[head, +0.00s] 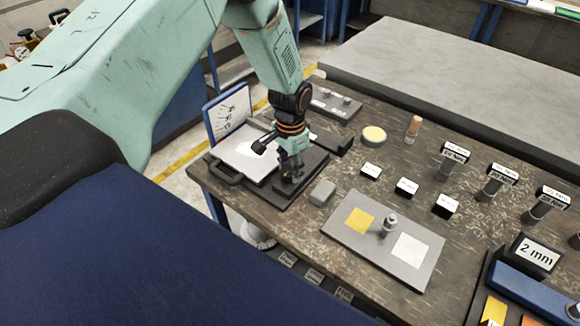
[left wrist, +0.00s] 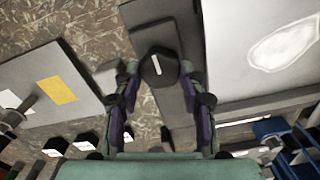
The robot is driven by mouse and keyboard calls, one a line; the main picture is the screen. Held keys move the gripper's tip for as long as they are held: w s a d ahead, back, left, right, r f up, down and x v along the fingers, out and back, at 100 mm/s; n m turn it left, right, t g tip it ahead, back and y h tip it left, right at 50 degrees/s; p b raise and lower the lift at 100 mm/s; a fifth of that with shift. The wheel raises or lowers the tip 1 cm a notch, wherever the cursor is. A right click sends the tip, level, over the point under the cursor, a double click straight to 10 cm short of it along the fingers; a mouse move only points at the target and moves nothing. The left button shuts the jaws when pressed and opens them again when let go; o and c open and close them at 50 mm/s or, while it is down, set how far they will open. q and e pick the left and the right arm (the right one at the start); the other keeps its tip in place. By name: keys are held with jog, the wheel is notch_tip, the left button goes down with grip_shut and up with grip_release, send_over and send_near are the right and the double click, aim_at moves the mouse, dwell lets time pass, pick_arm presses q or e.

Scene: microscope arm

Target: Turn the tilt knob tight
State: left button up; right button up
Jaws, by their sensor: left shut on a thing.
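The tilt knob (left wrist: 160,70) is a black, faceted knob with a white line on its face, seen in the left wrist view. In the head view my left gripper (head: 291,170) points down over the dark base (head: 310,176) at the left end of the bench, where the knob is hidden by the fingers. My right gripper is not in view.
A light plate (head: 240,150) with a white patch and a scale board (head: 227,110) stand left of the gripper. A grey block (head: 322,192) and a grey tray (head: 345,246) with yellow and white squares are close by. Labelled posts (head: 454,160) stand to the right.

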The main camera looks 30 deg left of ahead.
aim_at(291, 170)
pick_arm(q)
jog(key=shift+w+r, duration=0.1)
jog(key=shift+w, duration=0.1)
dwell(0.3)
jog(key=o, duration=1.1)
jog(key=shift+s, duration=0.1)
jog(key=shift+o, duration=0.2)
notch_tip(291, 170, up, 12)
